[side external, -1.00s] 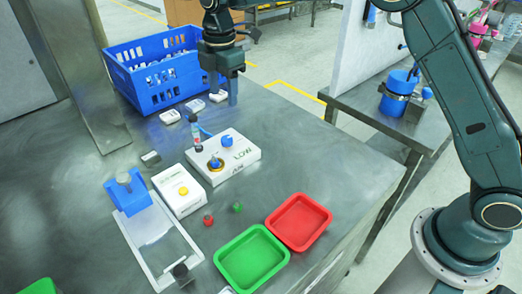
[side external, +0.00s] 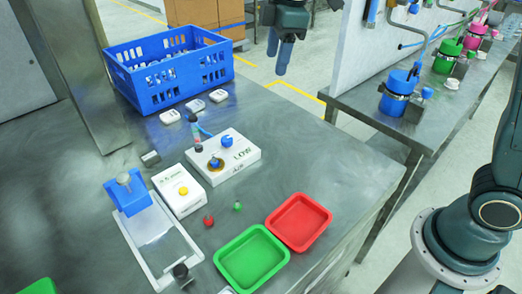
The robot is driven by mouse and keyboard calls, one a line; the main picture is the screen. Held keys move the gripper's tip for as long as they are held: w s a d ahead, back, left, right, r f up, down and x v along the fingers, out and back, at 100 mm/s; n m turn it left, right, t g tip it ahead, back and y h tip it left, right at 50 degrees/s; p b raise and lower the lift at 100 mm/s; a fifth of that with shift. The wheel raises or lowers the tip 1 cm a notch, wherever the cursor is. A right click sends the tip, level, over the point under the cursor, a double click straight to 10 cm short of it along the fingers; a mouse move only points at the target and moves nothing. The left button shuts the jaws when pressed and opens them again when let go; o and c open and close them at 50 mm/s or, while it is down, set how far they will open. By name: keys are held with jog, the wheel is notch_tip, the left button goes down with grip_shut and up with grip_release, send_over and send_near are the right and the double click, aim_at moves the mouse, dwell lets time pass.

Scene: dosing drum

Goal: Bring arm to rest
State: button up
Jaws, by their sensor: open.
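My gripper (side external: 280,52) is at the top of the side external view, raised and beyond the table's right edge. Its blue fingers point down. It is open, with nothing seen between the fingers. My arm shows only in part; its base and lower links stand at the right edge. The steel table (side external: 340,165) lies below and to the left of the gripper, and the gripper touches nothing on it.
A blue crate (side external: 150,92) stands at the back left. A white box with a blue knob (side external: 228,158), a yellow-button box (side external: 180,192), a green tray (side external: 252,262) and a red tray (side external: 300,222) sit on the table. A side bench (side external: 375,112) holds colored pots.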

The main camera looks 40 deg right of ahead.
jog(key=s+d+r+m+t, duration=0.1)
jog(key=s+d+m, duration=0.2)
jog(key=s, duration=0.4)
jog(key=s+d+r+m+t, duration=0.1)
jog(key=s+d+r+m, duration=0.15)
jog(key=s, duration=0.45)
jog(key=s+d+f+m, duration=0.1)
jog(key=s+f+m, duration=0.2)
jog(key=s, duration=0.3)
jog(key=s+d+f+m+t, duration=0.1)
jog(key=s+f+m, duration=0.1)
jog(key=s+m, duration=0.2)
jog(key=s, duration=0.2)
jog(key=shift+s+f, duration=0.3)
jog(key=shift+f, duration=0.1)
